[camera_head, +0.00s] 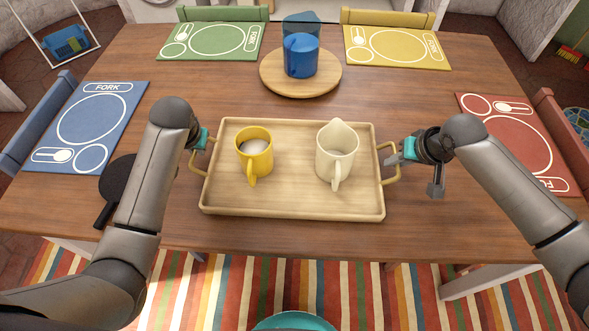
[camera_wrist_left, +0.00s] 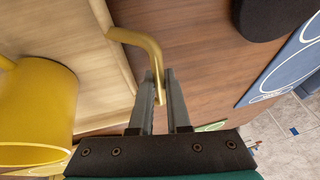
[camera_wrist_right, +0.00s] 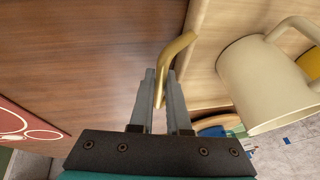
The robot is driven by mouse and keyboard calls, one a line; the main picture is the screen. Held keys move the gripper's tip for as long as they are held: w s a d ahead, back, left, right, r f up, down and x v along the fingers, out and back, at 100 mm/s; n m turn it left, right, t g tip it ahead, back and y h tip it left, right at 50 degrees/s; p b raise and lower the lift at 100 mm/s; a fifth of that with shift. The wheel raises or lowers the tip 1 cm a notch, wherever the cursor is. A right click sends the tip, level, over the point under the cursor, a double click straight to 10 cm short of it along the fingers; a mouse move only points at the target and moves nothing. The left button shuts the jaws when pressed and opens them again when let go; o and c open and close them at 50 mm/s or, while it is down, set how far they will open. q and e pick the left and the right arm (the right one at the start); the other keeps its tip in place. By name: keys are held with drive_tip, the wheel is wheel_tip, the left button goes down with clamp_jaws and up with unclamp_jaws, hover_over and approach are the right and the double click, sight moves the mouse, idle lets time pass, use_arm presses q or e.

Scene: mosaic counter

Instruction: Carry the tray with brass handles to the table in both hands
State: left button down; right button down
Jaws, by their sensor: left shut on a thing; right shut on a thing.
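The light wooden tray (camera_head: 290,206) with brass handles is over the near part of the wooden table (camera_head: 430,222); I cannot tell whether it touches the tabletop. A yellow mug (camera_head: 254,160) with pale contents stands in its left half, and a cream pitcher (camera_head: 336,160) stands in its right half, both upright. My left gripper (camera_head: 203,141) is shut on the left brass handle, which shows between its fingers in the left wrist view (camera_wrist_left: 152,62). My right gripper (camera_head: 398,157) is shut on the right brass handle, which shows in the right wrist view (camera_wrist_right: 168,62).
Behind the tray, a round wooden board (camera_head: 272,80) holds a blue pitcher (camera_head: 301,57). Blue (camera_head: 90,115), green (camera_head: 205,50), yellow (camera_head: 390,48) and red (camera_head: 500,130) placemats lie around the table. A dark round object (camera_head: 117,178) lies beside my left arm. Chairs stand around the edges.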

use_arm(q)
drive_tip(key=c, duration=0.9)
unclamp_jaws()
use_arm(e)
drive_tip(key=c, duration=0.9)
unclamp_jaws()
use_arm(q)
drive_tip(key=shift+r, duration=0.15)
drive_tip(key=v, duration=1.1)
drive_tip(key=shift+s+d+r, duration=0.1)
drive_tip(key=shift+s+r, duration=0.1)
drive_tip(key=shift+r, duration=0.15)
use_arm(e)
drive_tip(key=v, duration=1.2)
drive_tip(key=shift+s, duration=0.1)
